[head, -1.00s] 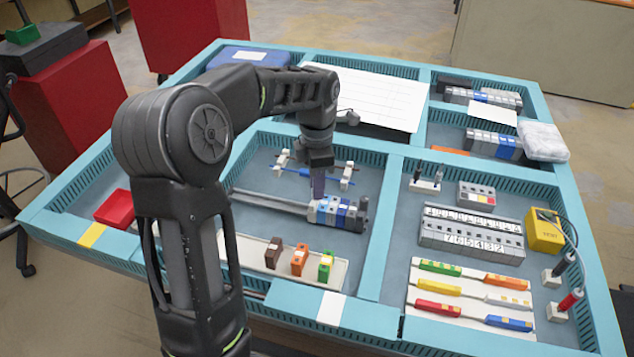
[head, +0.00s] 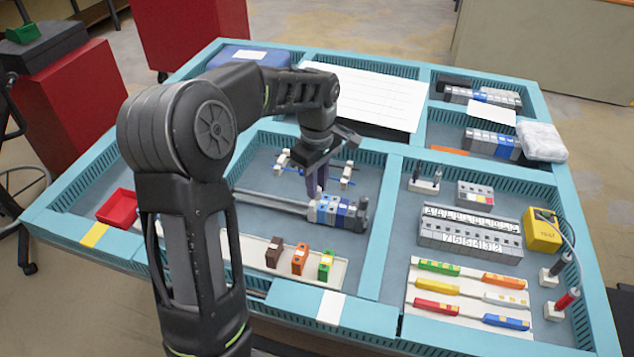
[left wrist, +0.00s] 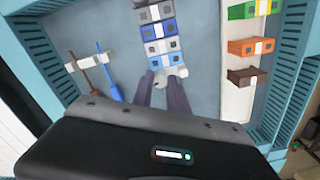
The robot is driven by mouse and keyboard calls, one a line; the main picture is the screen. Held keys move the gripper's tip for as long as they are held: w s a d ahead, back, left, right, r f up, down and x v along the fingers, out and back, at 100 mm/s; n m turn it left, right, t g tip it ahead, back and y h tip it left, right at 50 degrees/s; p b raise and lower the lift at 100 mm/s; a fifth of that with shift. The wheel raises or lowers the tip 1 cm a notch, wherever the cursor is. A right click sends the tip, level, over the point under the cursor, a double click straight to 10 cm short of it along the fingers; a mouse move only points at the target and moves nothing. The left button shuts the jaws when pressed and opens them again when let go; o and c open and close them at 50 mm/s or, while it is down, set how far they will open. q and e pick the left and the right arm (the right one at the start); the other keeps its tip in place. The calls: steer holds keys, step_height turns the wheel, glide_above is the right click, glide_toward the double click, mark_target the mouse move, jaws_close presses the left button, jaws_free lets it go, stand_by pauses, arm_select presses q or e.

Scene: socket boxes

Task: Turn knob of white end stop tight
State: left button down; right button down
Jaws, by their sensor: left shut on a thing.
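The row of terminal blocks (head: 345,213) in white, blue and grey sits on a metal rail (head: 268,201) in the middle compartment. The white end stop (left wrist: 157,75) is at the row's near end in the left wrist view, with its small pale knob between my fingertips. My left gripper (head: 317,191) comes down from above at the left end of the row; it also shows in the left wrist view (left wrist: 168,80). Its dark fingers are shut on the knob and hide part of it. My right gripper is in neither view.
Brown, orange and green blocks (head: 300,260) stand on a pale strip in front. Two screwdrivers (left wrist: 106,72) lie on white holders behind the rail. Teal slotted walls (head: 385,232) border the compartment. A yellow tester (head: 543,232) stands at the right.

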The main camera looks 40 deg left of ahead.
arm_select(q)
steer(key=m, duration=0.4)
steer(key=shift+m, duration=0.3)
steer(key=m, duration=0.5)
steer(key=shift+p, duration=0.35)
steer(key=m, duration=0.5)
steer(key=shift+m, duration=0.4)
steer(key=m, duration=0.5)
steer(key=shift+p, duration=0.3)
steer(key=c, duration=1.3)
jaws_free()
steer(key=shift+r, duration=0.15)
step_height(320, 180, up, 8)
steer(key=shift+f, duration=0.2)
